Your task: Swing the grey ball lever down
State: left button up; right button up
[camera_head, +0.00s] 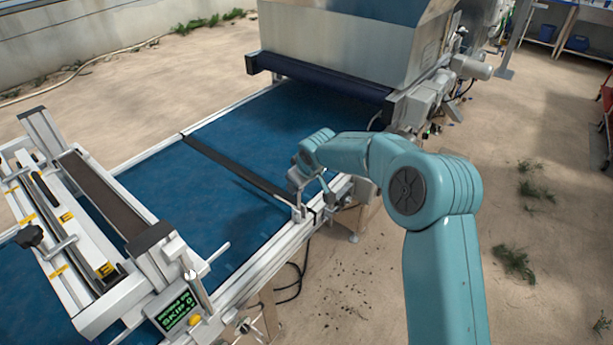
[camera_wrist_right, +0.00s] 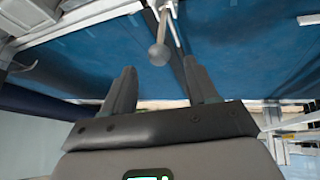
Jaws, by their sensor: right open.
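The grey ball lever (camera_wrist_right: 158,54) shows in the right wrist view as a round ball on a thin rod, beside the dark bar across the blue belt. The ball appears between the fingertip lines of my right gripper (camera_wrist_right: 161,70), just beyond them, with no contact visible. The right gripper is open, with nothing between its fingers. In the head view my right gripper (camera_head: 300,180) is over the belt's near-right rail, by the end of the dark bar, and largely covers the lever there. My left gripper is out of view.
The blue belt (camera_head: 235,205) runs between pale metal rails, crossed by a dark bar (camera_head: 235,165). A large hopper machine (camera_head: 345,45) stands at the back. At the left is a frame with a green-lit display (camera_head: 176,309). Sandy floor is open at the right.

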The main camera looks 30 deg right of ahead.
jog(key=b+v, duration=0.1)
jog(key=v, duration=0.7)
jog(key=shift+r, duration=0.1)
jog(key=shift+s, duration=0.1)
jog(key=s+a+f+g+y, duration=0.15)
jog(key=s+a+f, duration=0.35)
jog(key=f, duration=0.5)
jog(key=s+a+f+g+y, duration=0.1)
jog(key=s+a+f+y, duration=0.15)
jog(key=a+f, duration=0.55)
jog(key=s+a+f+m+g, duration=0.1)
jog(key=s+a+f, duration=0.1)
jog(key=s+f, duration=0.3)
jog(key=s+a+f+m+g, duration=0.1)
jog(key=s+f, duration=0.3)
jog(key=s, duration=0.7)
jog(key=s+a+f+m+g, duration=0.1)
jog(key=s+a+f+m, duration=0.1)
jog(key=s+f, duration=0.3)
jog(key=s+a, duration=0.1)
jog(key=s, duration=0.2)
jog(key=shift+a+f+m+y, duration=0.25)
jog(key=shift+f+m+y, duration=0.05)
jog(key=shift+m+y, duration=0.1)
